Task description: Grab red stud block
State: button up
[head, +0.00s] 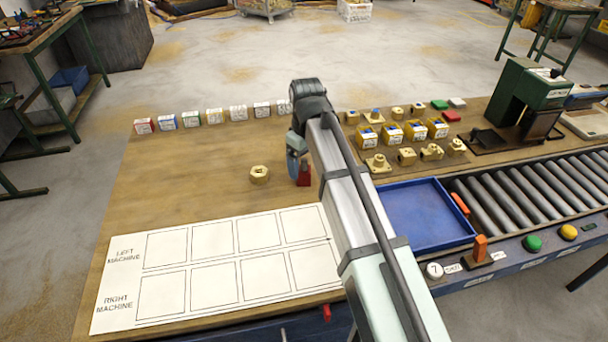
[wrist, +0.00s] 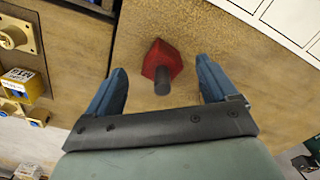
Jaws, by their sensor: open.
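The red stud block (wrist: 162,63) lies on the wooden table, with a dark stud sticking out toward my gripper in the wrist view. In the head view the red block (head: 303,177) shows partly beside my arm. My gripper (wrist: 164,88) is open, with one blue finger on each side of the stud and a gap to both. The block's body lies just beyond the fingertips. In the head view my gripper (head: 297,158) is over the block, and my arm hides part of the area.
A brass nut (head: 259,175) sits left of the block. A row of small labelled boxes (head: 191,118) stands behind. Brass fittings and yellow boxes (head: 392,132) stand to the right, near a blue tray (head: 430,205). A white sheet (head: 215,260) with marked squares lies in front.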

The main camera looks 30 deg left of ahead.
aim_at(304, 169)
jog(key=shift+a+f, duration=0.15)
jog(key=shift+f, duration=1)
jog(key=shift+a+f, duration=0.15)
jog(key=shift+f, duration=0.95)
jog(key=shift+c, duration=0.4)
grip_shut()
